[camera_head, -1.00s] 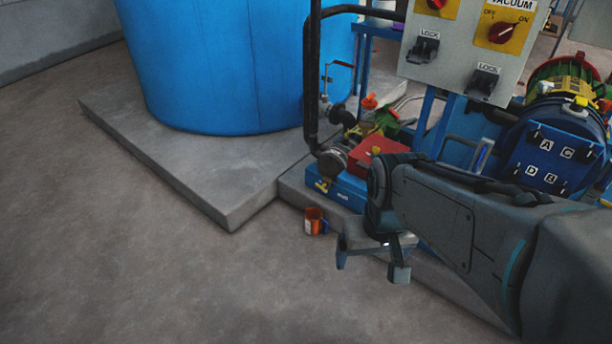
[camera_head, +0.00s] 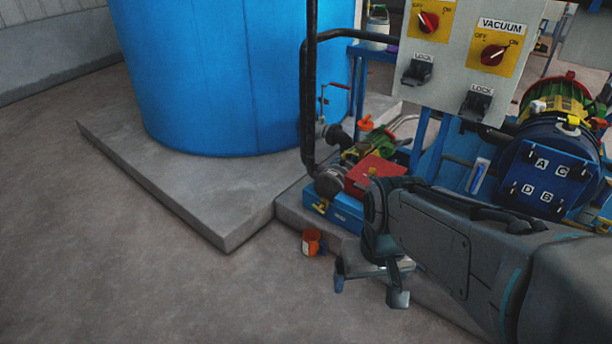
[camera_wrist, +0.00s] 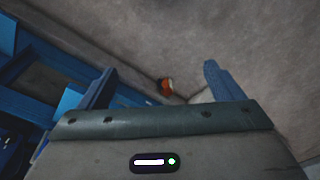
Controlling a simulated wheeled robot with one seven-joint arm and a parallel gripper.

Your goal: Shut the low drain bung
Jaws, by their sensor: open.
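I cannot make out the low drain bung for certain in either view. My gripper (camera_head: 368,290) is open and empty. It hangs low over the floor at the edge of the concrete step, in front of the blue pump base (camera_head: 337,208). In the wrist view my gripper (camera_wrist: 160,78) has its two blue fingers wide apart. A small orange and white cup (camera_head: 311,242) stands on the floor just left of the gripper; it also shows between the fingers in the wrist view (camera_wrist: 165,86). My forearm hides the lower part of the machine frame.
A large blue tank (camera_head: 220,75) stands on a concrete plinth (camera_head: 190,200). Beside it are a black pipe (camera_head: 308,95), a red box (camera_head: 374,172) and an orange-handled valve (camera_head: 366,123). A control panel (camera_head: 460,55) and blue lettered vessel (camera_head: 545,175) are at right. The left floor is clear.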

